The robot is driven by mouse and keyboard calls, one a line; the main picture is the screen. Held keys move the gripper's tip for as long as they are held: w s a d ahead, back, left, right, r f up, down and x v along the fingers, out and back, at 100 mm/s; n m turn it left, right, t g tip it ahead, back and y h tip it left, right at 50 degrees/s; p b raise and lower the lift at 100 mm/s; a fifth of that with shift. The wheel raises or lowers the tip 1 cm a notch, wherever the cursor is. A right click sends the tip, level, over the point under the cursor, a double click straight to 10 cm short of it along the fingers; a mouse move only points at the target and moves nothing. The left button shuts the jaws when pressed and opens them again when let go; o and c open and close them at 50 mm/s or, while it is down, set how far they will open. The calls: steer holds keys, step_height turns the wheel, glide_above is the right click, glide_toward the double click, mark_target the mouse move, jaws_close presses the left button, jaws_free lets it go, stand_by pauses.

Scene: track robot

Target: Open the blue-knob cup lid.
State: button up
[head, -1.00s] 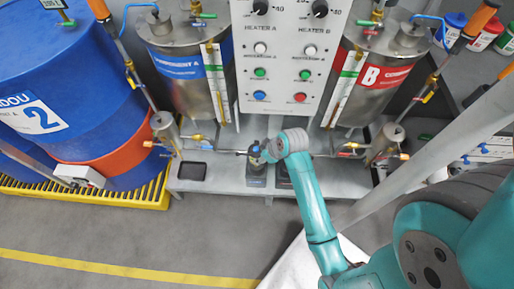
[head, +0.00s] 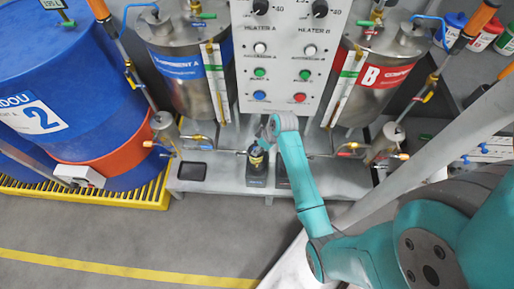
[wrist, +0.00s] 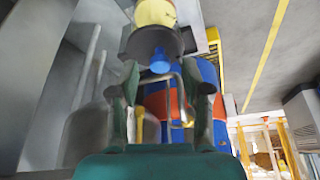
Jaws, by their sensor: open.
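The cup (head: 257,160), dark with a yellow label, stands upright on a small dark stand (head: 256,181) on the grey bench. In the wrist view its yellow side (wrist: 155,13) is at the top edge, with the dark lid (wrist: 153,43) below it. The blue knob (wrist: 160,62) projects from the lid toward my gripper. My gripper (head: 264,135) is above the cup in the head view. In the wrist view my open gripper (wrist: 162,76) has its fingertips on either side of the knob's line, with a gap visible. The knob is too small to make out in the head view.
A second dark stand (head: 282,180) is partly hidden by my arm. Thin pipes with valves (head: 197,149) run along both sides of the cup. The heater panel (head: 287,60) and two steel tanks (head: 182,75) (head: 372,85) rise behind. A black tray (head: 192,171) lies at left.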

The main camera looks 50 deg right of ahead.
steer(key=shift+x, duration=1.1)
jaws_close()
steer(key=shift+w+d+r+y, duration=0.2)
steer(key=shift+r+y, duration=0.05)
steer(key=shift+y, duration=0.15)
steer(key=shift+w+d+r+g+y, duration=0.25)
steer(key=shift+r+g+y, duration=0.15)
steer(key=shift+g+y, duration=0.4)
steer(key=shift+s, duration=0.1)
